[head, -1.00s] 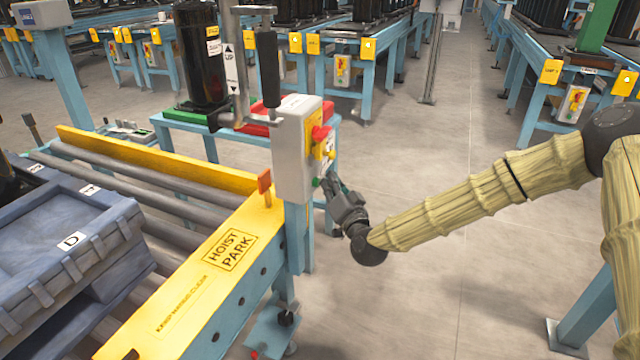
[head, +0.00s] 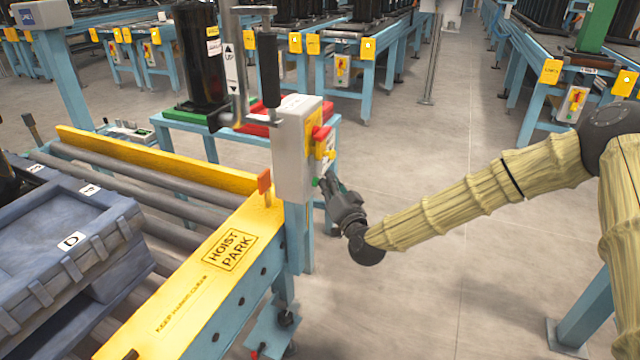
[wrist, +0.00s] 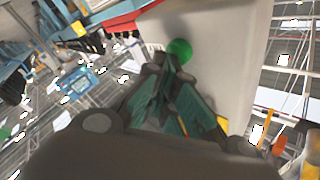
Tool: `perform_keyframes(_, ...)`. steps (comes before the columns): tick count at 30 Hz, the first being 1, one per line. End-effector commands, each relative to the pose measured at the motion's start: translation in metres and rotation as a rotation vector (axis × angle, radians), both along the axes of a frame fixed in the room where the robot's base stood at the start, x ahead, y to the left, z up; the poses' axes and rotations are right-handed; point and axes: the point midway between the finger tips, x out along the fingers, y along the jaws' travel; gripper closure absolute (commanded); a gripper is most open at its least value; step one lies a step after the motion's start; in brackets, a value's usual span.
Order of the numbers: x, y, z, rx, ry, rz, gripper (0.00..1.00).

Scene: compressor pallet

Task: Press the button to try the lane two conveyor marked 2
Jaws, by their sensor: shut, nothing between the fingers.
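A grey control box (head: 294,150) stands on a blue post at the corner of the roller conveyor (head: 245,215). Its yellow side face (head: 318,146) carries a red switch (head: 321,134). A green button (head: 316,182) sits low on the box and also shows in the wrist view (wrist: 180,50). My gripper (head: 327,180) is shut and empty, its fingertips close beside the green button. In the wrist view, the fingertips (wrist: 165,66) overlap the button's lower edge; whether they touch it I cannot tell. I can make out no 2 on the box.
A yellow rail marked HOIST PARK (head: 232,248) runs below the box, with an orange tab (head: 264,187) on it. A blue-grey pallet (head: 60,230) lies on the rollers at left. A black lift handle (head: 268,70) rises behind the box.

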Motion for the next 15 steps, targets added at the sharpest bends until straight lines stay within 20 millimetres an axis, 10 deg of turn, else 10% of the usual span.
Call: perform_keyframes(15, -0.006, -0.017, 0.000, 0.000, 0.000, 0.000, 1.00)
